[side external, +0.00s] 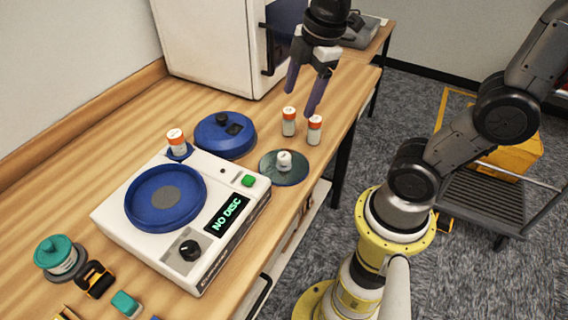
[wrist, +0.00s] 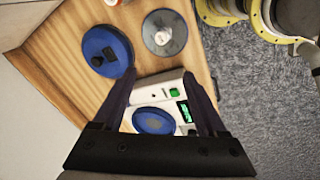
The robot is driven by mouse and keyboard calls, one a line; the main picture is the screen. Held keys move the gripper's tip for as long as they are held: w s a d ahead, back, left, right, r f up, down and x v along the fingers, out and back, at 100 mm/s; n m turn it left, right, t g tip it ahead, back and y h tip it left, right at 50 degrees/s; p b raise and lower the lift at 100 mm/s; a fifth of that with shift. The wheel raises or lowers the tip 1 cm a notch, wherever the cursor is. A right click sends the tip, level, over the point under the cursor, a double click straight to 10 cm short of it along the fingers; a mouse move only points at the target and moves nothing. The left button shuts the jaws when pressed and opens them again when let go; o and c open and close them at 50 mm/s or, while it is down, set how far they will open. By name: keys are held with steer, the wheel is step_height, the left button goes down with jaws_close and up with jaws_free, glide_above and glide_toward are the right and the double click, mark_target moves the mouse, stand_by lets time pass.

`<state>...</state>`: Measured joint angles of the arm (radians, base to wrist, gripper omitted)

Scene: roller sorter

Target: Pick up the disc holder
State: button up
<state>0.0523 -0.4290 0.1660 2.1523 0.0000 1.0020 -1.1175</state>
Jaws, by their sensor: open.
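A dark green, clear-looking disc with a white knob (side external: 287,177) lies flat on the table beside the sorter; it may be the disc holder. It shows at the top of the wrist view (wrist: 153,42). A round blue lid-like part (side external: 212,142) with a black knob lies behind it, also in the wrist view (wrist: 97,61). The white roller sorter (side external: 195,255) has an empty blue bowl and its display reads "NO DISC". My gripper (side external: 301,101) is open and empty, above the table's right side near two bottles. Its fingers (wrist: 160,76) frame the sorter in the wrist view.
Another bottle (side external: 177,142) stands behind the sorter. A teal-lidded jar (side external: 56,252) and small items are at the left front. A white cabinet (side external: 212,45) stands at the back.

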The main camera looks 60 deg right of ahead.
steer(key=w+d+f+n+g, duration=0.1)
steer(key=w+d+f+g, duration=0.15)
steer(key=w+f, duration=0.3)
glide_above(284, 155)
steer(key=f, duration=0.9)
steer(key=shift+d, duration=0.3)
steer(key=shift+a+f, duration=0.2)
steer(key=shift+f, duration=1.15)
steer(key=shift+a+f, duration=0.15)
steer(key=shift+f, duration=1.2)
steer(key=shift+c, duration=0.2)
jaws_close()
